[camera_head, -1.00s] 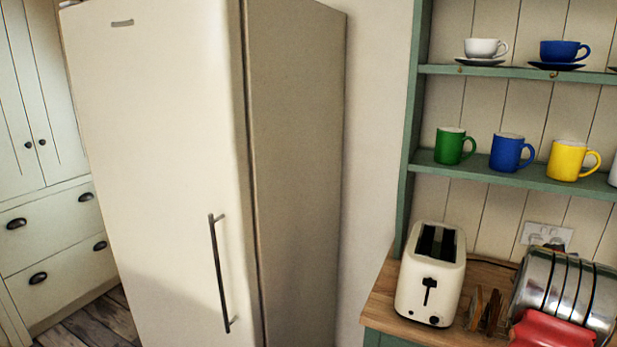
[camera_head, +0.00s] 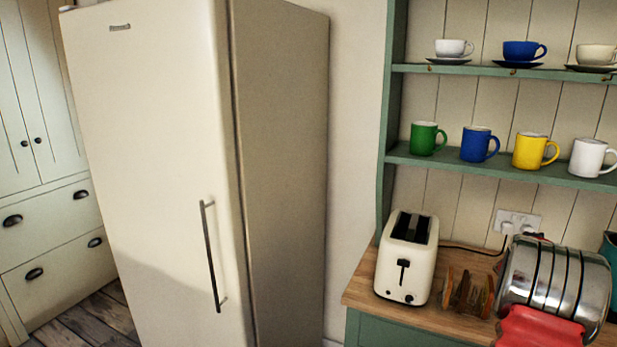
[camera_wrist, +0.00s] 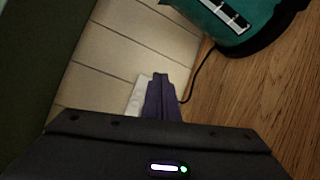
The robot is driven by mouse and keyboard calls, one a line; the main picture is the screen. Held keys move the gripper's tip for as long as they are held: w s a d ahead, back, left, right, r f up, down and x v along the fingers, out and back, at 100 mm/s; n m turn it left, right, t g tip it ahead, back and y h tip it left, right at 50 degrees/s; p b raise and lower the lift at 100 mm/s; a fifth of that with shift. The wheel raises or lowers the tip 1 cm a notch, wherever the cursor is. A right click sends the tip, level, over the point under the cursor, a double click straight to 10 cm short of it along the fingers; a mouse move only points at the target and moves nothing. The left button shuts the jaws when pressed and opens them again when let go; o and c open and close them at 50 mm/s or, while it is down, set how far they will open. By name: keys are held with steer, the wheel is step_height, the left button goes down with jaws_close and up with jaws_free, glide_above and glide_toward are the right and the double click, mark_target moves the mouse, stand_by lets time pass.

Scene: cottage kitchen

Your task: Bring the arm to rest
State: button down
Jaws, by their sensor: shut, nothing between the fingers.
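My gripper (camera_wrist: 160,80) shows in the wrist view as two dark fingers pressed together, with nothing between them. Behind the fingers are pale boards (camera_wrist: 120,50), and a wooden surface (camera_wrist: 250,95) lies to their right. A white patch (camera_wrist: 136,97), perhaps a socket plate, shows just left of the fingers. I cannot tell how far the fingertips are from these. I do not make out my gripper in the head view.
A teal appliance (camera_wrist: 235,20) with a cable is at the wrist view's upper right. The head view shows a fridge (camera_head: 150,150), a toaster (camera_head: 407,260), a toast rack (camera_head: 467,292), a banded metal object (camera_head: 553,285) and a shelf (camera_head: 510,172) with mugs.

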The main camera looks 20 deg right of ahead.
steer(key=w+a+r+t+y, duration=0.35)
steer(key=w+a, duration=0.35)
steer(key=a, duration=0.4)
steer(key=w+a+r+t+y, duration=0.2)
steer(key=w+a+r, duration=0.3)
steer(key=a, duration=0.5)
steer(key=a+r+m+y, duration=0.15)
steer(key=a+y, duration=0.55)
steer(key=a, duration=2.7)
steer(key=s+a+f+m+y, duration=0.2)
steer(key=s+a, duration=0.6)
steer(key=a, duration=0.3)
steer(key=s+a+f+m+g, duration=0.1)
steer(key=s+a+f, duration=0.1)
steer(key=s, duration=0.4)
steer(key=s+a+f+m+g+y, duration=0.1)
steer(key=s+a+f, duration=0.1)
steer(key=s+a, duration=0.2)
steer(key=s+a+f+m+g, duration=0.1)
steer(key=s+a+f+g, duration=0.1)
steer(key=s, duration=0.6)
steer(key=shift+a+f, duration=0.2)
steer(key=shift+a, duration=0.6)
